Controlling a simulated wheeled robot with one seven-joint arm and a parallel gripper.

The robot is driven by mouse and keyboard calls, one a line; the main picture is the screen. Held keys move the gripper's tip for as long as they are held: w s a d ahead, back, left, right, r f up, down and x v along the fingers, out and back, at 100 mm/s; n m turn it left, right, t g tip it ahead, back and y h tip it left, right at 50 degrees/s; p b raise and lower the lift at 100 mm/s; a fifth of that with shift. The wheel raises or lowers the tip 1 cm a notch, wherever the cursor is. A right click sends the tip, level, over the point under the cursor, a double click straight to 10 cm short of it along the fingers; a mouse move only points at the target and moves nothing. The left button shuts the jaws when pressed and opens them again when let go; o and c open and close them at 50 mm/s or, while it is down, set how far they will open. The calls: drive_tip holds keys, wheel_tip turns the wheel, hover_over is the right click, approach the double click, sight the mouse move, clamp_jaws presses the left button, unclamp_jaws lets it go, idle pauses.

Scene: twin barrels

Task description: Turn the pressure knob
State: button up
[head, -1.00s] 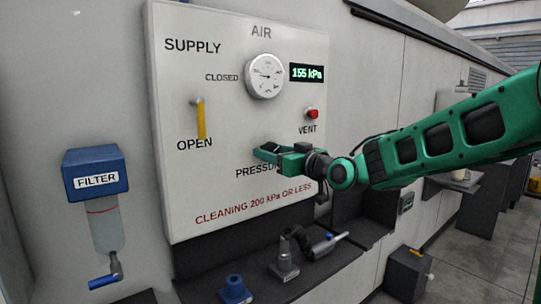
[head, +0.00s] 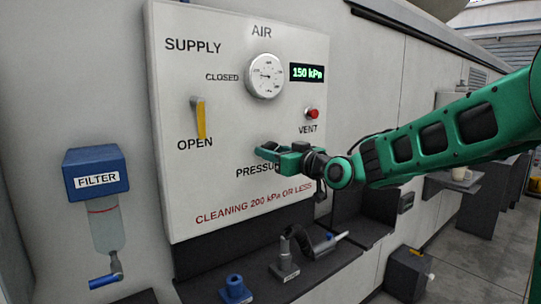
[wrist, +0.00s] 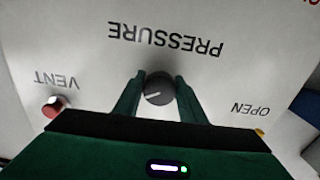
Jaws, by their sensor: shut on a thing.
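The pressure knob (wrist: 158,90) is dark and round with a pale pointer line, below the upside-down PRESSURE label in the wrist view. My gripper (wrist: 158,98) is shut on it, with one green finger on each side. In the head view my green gripper (head: 268,151) is at the panel just above the PRESSURE label and hides the knob. The green display (head: 307,73) reads 150 kPa. The round gauge (head: 265,76) is left of the display.
The white panel (head: 225,115) carries a yellow supply lever (head: 200,117) at OPEN and a red vent button (head: 312,113). A blue-topped filter (head: 96,170) hangs at left. A dark shelf (head: 262,275) below holds a blue fitting (head: 235,285) and a grey nozzle (head: 284,262).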

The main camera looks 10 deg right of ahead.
drive_tip(key=o, duration=1)
drive_tip(key=shift+s+d, duration=0.1)
drive_tip(key=v, duration=1)
drive_tip(key=shift+s+d, duration=0.15)
drive_tip(key=shift+d, duration=0.05)
drive_tip(key=s+d+f+m+g+h, duration=0.25)
drive_tip(key=s+d+f, duration=0.25)
drive_tip(key=d+f, duration=0.35)
drive_tip(key=s+d+f+m+g+h, duration=0.2)
drive_tip(key=s+d+f+g+h, duration=0.25)
drive_tip(key=d+f, duration=0.35)
drive_tip(key=s+d+f+m+g, duration=0.2)
drive_tip(key=s+d+f+g, duration=0.1)
drive_tip(key=s, duration=0.6)
drive_tip(key=s+d+f+m+g+h, duration=0.1)
drive_tip(key=s+d+f+m+g, duration=0.1)
drive_tip(key=s, duration=0.7)
drive_tip(key=s+d+f+m+g, duration=0.3)
drive_tip(key=s+f+m, duration=0.1)
drive_tip(key=s, duration=0.5)
drive_tip(key=shift+s+d+f+g+h, duration=0.1)
drive_tip(key=shift+d+f+g+h, duration=0.25)
drive_tip(key=shift+g+h, duration=0.05)
